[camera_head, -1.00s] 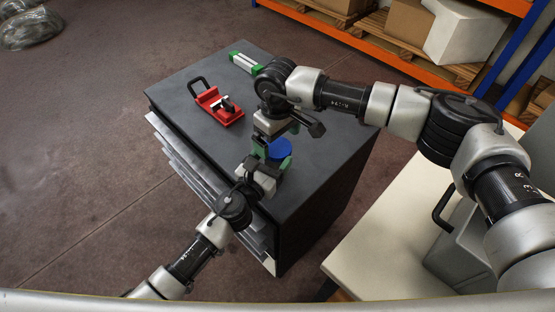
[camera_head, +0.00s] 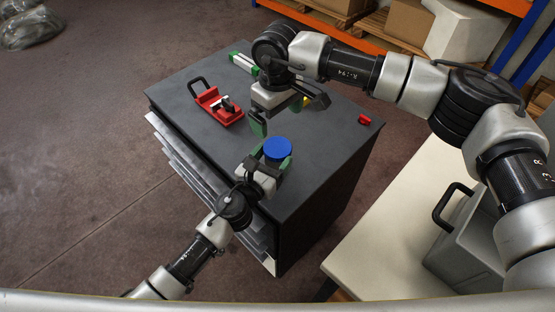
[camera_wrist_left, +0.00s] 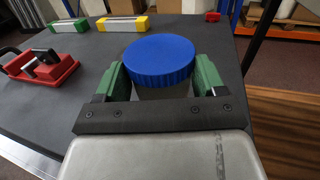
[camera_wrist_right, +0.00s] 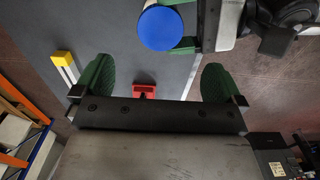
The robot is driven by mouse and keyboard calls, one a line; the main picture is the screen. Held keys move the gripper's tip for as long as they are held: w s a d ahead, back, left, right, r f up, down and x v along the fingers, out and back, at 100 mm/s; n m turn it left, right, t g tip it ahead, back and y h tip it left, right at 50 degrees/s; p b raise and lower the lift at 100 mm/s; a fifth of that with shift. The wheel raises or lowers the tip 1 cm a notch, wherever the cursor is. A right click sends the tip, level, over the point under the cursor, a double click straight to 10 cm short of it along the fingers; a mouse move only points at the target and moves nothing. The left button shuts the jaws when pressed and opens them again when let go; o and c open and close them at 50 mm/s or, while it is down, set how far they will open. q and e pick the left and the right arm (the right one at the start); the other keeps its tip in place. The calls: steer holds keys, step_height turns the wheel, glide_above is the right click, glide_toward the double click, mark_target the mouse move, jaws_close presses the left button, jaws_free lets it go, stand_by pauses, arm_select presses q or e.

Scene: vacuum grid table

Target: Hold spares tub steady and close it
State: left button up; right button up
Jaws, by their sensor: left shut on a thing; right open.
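The spares tub is a grey round tub (camera_wrist_left: 165,92) with a ribbed blue lid (camera_wrist_left: 160,58) on top. The lid looks level; whether it is fully tightened I cannot tell. In the head view the blue lid (camera_head: 277,148) is near the table's front right side. My left gripper (camera_head: 268,163) is shut on the tub's body, a green finger on each side below the lid. My right gripper (camera_wrist_right: 157,84) is open and empty, its green fingers wide apart. It is above and beyond the tub, clear of the lid; one finger shows in the head view.
The dark table top (camera_head: 190,130) holds a red clamp (camera_head: 218,106) at left and a green-ended piece (camera_head: 243,62) at the back. A yellow-ended piece (camera_wrist_left: 123,24) lies beside that. A small red block (camera_head: 364,120) sits at the right edge. The table between is clear.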

arm_select(q)
steer(key=o, duration=1.8)
arm_select(e)
step_height(320, 180, up, 7)
steer(key=shift+f, duration=0.1)
arm_select(q)
steer(key=b+v, duration=0.1)
steer(key=v, duration=1)
arm_select(e)
steer(key=shift+f, duration=0.65)
arm_select(q)
steer(key=shift+w, duration=0.1)
